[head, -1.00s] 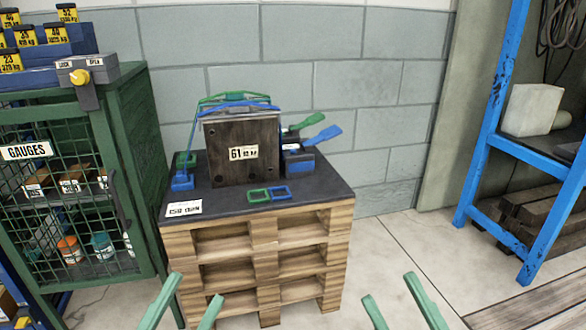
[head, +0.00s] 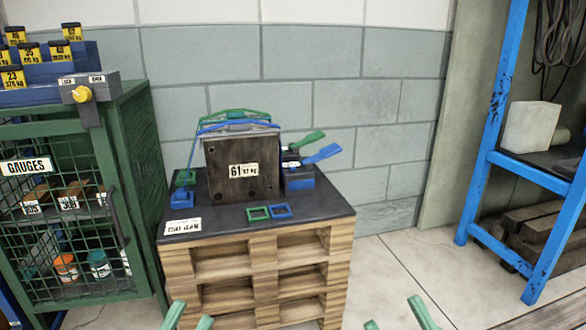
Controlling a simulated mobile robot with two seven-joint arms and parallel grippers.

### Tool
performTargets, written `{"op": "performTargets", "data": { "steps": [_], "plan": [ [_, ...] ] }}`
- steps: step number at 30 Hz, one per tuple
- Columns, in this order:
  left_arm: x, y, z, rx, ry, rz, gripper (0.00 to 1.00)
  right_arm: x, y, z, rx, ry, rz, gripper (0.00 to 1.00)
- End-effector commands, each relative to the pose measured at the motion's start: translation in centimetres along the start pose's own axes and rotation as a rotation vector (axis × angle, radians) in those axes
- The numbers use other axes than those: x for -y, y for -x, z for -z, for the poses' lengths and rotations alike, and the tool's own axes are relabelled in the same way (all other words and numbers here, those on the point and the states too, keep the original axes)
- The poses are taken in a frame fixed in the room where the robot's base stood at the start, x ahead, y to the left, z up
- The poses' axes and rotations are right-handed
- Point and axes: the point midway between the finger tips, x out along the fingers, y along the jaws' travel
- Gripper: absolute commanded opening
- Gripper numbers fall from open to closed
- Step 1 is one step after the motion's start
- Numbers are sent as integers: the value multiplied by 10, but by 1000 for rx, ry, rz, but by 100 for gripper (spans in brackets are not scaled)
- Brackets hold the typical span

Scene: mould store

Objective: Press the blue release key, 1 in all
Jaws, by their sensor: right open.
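A dark mould block (head: 230,171) labelled 61 stands on a dark-topped pallet stack. A blue strap (head: 238,126) and a green strap (head: 232,112) arch over it. At its right, a blue paddle-shaped key (head: 323,153) and a green one (head: 306,141) stick up from a blue and a green-topped fitting (head: 299,177). Which blue part is the release key is not marked legibly. My left gripper (head: 188,318) and right gripper (head: 394,314) are at the bottom edge, below the pallet top, open and empty, touching nothing visible. Their lower parts are cut off.
A green mesh GAUGES cabinet (head: 138,165) stands close on the left. A blue shelf rack (head: 490,140) is on the right. Open floor lies right of the pallet.

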Motion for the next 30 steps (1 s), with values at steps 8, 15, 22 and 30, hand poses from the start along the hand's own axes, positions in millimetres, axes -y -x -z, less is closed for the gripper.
{"op": "performTargets", "data": {
  "steps": [8, 15, 22, 30],
  "plan": [
    [0, 0, 0, 0, 0, 0, 0, 0, 0, 0, 0, 0, 0, 50],
    [0, 0, 0, 0, 0, 0, 0, 0, 0, 0, 1, 0, 0, 50],
    [0, 0, 0, 0, 0, 0, 0, 0, 0, 0, 1, 0, 0, 50],
    [0, 0, 0, 1, 0, 1, 0, 0, 0, 0, 1, 0, 0, 50]
  ]
}}
